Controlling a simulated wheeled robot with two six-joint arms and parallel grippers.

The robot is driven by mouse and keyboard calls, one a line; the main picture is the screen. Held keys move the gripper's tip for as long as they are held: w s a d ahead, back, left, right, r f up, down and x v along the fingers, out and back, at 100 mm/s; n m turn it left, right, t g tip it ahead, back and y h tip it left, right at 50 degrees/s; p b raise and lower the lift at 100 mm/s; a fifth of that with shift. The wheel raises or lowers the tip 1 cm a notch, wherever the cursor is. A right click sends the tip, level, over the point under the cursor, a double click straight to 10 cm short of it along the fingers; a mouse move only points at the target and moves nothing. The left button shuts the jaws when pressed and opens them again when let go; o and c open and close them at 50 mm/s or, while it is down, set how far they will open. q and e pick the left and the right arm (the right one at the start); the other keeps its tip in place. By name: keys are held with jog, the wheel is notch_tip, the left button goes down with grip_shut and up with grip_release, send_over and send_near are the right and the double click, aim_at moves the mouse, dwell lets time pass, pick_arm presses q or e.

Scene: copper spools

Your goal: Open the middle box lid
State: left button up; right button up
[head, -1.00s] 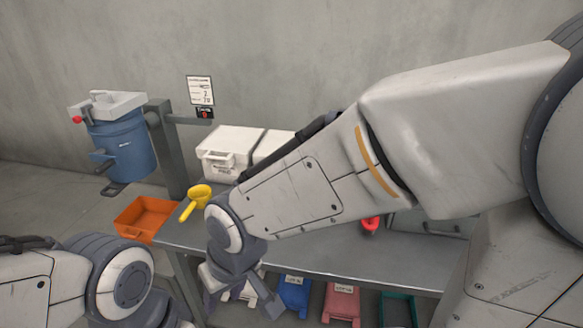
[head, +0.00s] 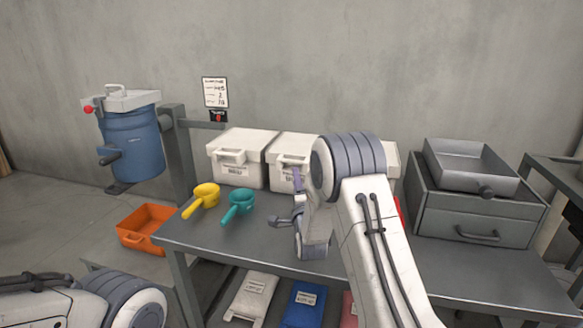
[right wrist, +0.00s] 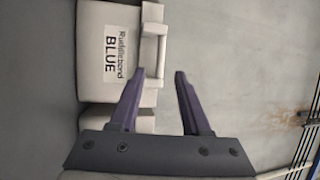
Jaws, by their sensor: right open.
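The middle box (head: 282,175) is white with a lid and front handle (head: 290,157), standing on the grey table between two similar boxes. Its lid looks shut. My right arm hides its right side. In the right wrist view a white box (right wrist: 97,50) labelled "BLUE" has a bar handle (right wrist: 161,50). The open fingers (right wrist: 157,73) point toward the handle's end, apart from it; one overlaps the box in the picture. My left gripper is out of view.
The left white box (head: 237,170) stands beside the middle one; the right box (head: 392,160) is mostly hidden. A yellow scoop (head: 204,194) and a teal scoop (head: 238,205) lie on the table (head: 215,236). A grey drawer unit (head: 475,212) stands right.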

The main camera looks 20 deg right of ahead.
aim_at(292, 162)
jog(key=p+x, duration=0.1)
jog(key=x, duration=0.8)
jog(key=shift+w, duration=0.25)
grip_shut()
dwell(1.0)
